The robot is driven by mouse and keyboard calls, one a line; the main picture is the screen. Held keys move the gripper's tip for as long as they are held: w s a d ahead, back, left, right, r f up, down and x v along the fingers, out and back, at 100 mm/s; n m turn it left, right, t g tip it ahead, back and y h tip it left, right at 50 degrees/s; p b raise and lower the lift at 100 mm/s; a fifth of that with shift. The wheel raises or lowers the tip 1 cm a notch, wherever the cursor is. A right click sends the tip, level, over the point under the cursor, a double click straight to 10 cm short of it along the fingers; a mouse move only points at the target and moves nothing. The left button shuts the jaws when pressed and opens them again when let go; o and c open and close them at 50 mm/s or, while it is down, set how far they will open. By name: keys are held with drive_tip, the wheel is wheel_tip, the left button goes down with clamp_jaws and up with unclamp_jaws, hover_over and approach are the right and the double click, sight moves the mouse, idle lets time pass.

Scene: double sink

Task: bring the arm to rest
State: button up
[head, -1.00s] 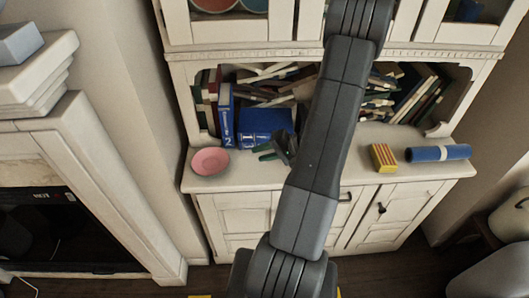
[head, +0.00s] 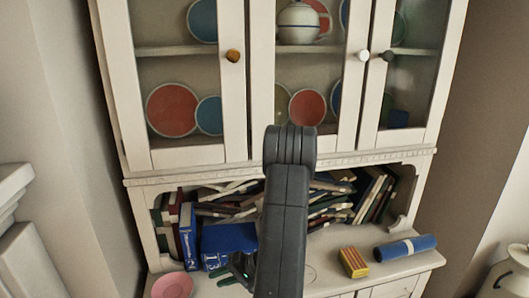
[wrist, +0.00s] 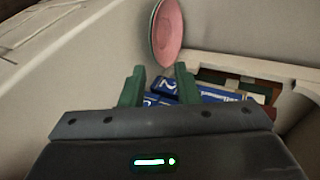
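My gripper (wrist: 159,82) shows in the wrist view with its two green fingers apart and nothing held between them. In the head view my gripper (head: 238,268) is low in the picture, in front of the blue books, partly hidden by my arm. My dark grey arm (head: 284,215) is raised in front of the cabinet's middle. I cannot tell its exact distance from the cabinet.
A white cabinet (head: 260,171) has a book niche with blue books (head: 228,239). On its counter are a pink bowl (head: 172,286), a yellow-and-red striped box (head: 353,262) and a blue roll (head: 405,247). The pink bowl also shows in the wrist view (wrist: 168,35). Glass-fronted shelves above hold plates and a teapot (head: 299,22).

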drive_tip(key=x, duration=1)
drive_tip(key=shift+f, duration=0.1)
drive_tip(key=shift+d, duration=0.1)
